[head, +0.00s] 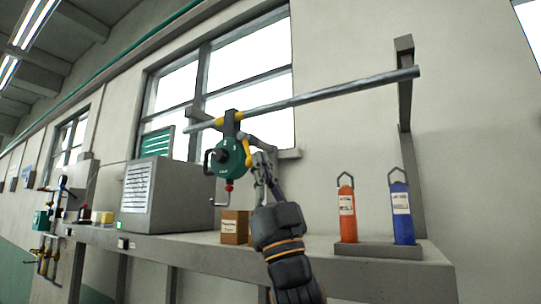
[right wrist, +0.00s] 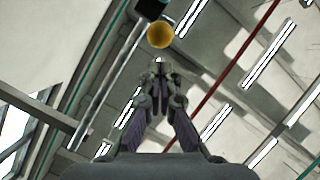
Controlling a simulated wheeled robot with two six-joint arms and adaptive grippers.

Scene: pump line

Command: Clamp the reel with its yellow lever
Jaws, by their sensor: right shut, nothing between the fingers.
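The green round reel (head: 228,158) hangs by a dark bracket (head: 230,122) from a grey pipe (head: 320,95) in front of the window. A yellow lever (head: 247,150) shows at the reel's right side, pointing down. A round yellow end (right wrist: 160,35) shows beyond my fingers in the right wrist view. My right gripper (head: 262,162) is shut and empty, just right of the lever. I cannot tell whether it touches the lever. It also shows in the right wrist view (right wrist: 158,68). My left gripper is not in view.
A small brown box (head: 235,227) and a large grey louvred housing (head: 160,195) stand on the ledge (head: 200,245). An upright bracket (head: 404,85) carries the pipe's right end.

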